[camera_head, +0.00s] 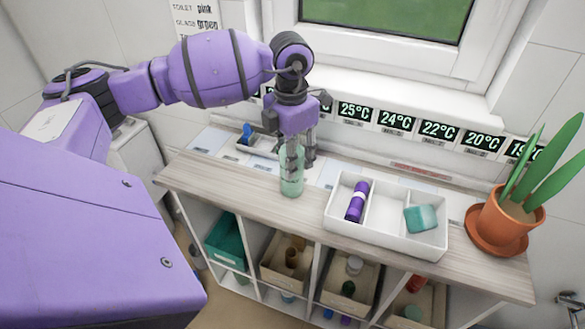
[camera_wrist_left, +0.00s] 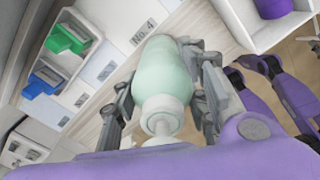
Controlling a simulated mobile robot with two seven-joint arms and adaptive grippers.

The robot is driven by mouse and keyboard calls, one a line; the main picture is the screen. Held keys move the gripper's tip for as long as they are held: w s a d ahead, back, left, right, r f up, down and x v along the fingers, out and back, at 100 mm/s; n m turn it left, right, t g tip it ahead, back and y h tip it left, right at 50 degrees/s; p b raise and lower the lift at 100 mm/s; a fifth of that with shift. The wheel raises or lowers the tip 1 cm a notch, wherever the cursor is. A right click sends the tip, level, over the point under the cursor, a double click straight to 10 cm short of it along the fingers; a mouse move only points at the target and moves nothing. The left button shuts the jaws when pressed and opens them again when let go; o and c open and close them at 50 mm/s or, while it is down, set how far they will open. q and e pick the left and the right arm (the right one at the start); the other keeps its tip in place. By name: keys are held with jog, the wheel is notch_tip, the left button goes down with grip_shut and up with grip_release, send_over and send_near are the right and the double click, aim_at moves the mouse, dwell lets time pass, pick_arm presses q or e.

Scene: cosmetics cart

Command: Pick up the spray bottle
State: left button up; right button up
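The spray bottle (camera_head: 291,181) is pale translucent green and stands upright on the wooden top of the cart, left of the white tray. My left gripper (camera_head: 298,150) points down over it, with its fingers around its upper part. In the left wrist view, the bottle (camera_wrist_left: 162,72) lies between the fingers of the gripper (camera_wrist_left: 165,98), its pale neck and cap towards the camera. The fingers are very close to both sides; I cannot tell whether they press on it. My right gripper is not clearly seen.
The white divided tray (camera_head: 335,219) holds a purple tube (camera_head: 357,201) and a teal block (camera_head: 420,218). A potted plant (camera_head: 504,214) stands at the right end. Temperature displays (camera_head: 398,121) line the wall behind. Bins fill the shelves below.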

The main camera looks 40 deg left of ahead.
pick_arm(q)
grip_shut()
jog(key=shift+r, duration=0.1)
